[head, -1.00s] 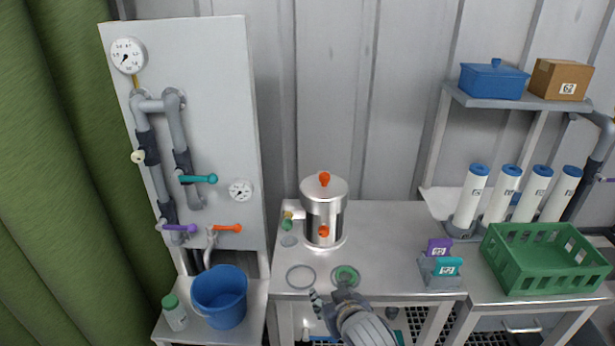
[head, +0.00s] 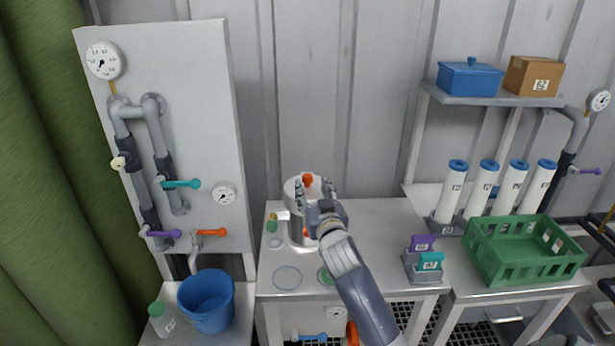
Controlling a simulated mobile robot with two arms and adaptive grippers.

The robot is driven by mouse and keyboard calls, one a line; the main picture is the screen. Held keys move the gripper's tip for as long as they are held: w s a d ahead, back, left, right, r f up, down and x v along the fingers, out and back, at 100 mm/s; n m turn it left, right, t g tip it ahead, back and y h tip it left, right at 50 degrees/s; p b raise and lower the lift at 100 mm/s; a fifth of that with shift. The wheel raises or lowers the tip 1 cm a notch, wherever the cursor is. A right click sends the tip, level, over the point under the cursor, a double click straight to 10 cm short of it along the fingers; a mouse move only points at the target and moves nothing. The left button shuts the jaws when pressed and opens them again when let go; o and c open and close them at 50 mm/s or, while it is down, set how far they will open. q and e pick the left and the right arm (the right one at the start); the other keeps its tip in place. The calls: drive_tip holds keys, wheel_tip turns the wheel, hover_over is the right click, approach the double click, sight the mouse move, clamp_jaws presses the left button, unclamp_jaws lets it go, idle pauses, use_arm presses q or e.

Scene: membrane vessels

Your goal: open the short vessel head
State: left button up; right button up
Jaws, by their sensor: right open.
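The short vessel (head: 295,222) is a silver cylinder standing on the metal bench, partly hidden behind my right gripper. Its head is a silver lid (head: 292,190) with an orange knob (head: 307,180) on top, and it sits on the vessel. My right gripper (head: 314,187) is open at the lid, with its fingers on either side of the orange knob. I cannot tell whether they touch it. My left gripper is not in view.
Flat rings (head: 287,278) lie on the bench (head: 385,222) in front of the vessel. A green crate (head: 525,262), white cartridges (head: 452,195) and small purple and teal blocks (head: 430,262) stand to the right. A blue bucket (head: 207,303) and a pipe panel (head: 205,90) are at left.

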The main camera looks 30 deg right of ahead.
sight(309, 181)
drive_tip(key=shift+p+x, duration=0.4)
drive_tip(key=shift+x, duration=2.75)
clamp_jaws()
